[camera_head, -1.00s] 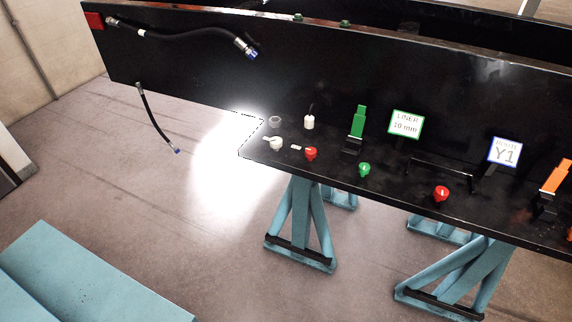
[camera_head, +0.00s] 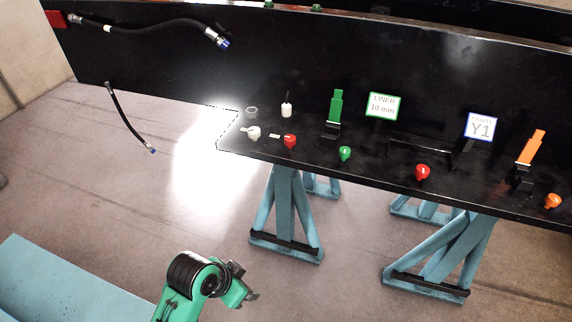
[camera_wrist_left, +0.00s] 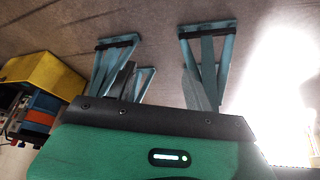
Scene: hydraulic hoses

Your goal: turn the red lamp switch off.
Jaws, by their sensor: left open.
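Two red knobs sit along the black bench's front ledge in the head view. Which one is the lamp switch I cannot tell. My left gripper (camera_head: 246,284) is low in front of the bench, well apart from both knobs. In the left wrist view, my left gripper (camera_wrist_left: 160,82) is open with nothing between its dark fingers. My right gripper is not in view.
The ledge of the black bench (camera_head: 380,75) also carries a green knob (camera_head: 345,153), an orange knob (camera_head: 552,201), a green lever (camera_head: 335,107) and an orange lever (camera_head: 532,148). Black hoses hang at left. Teal trestles (camera_head: 285,215) stand below. A bright patch lights the floor.

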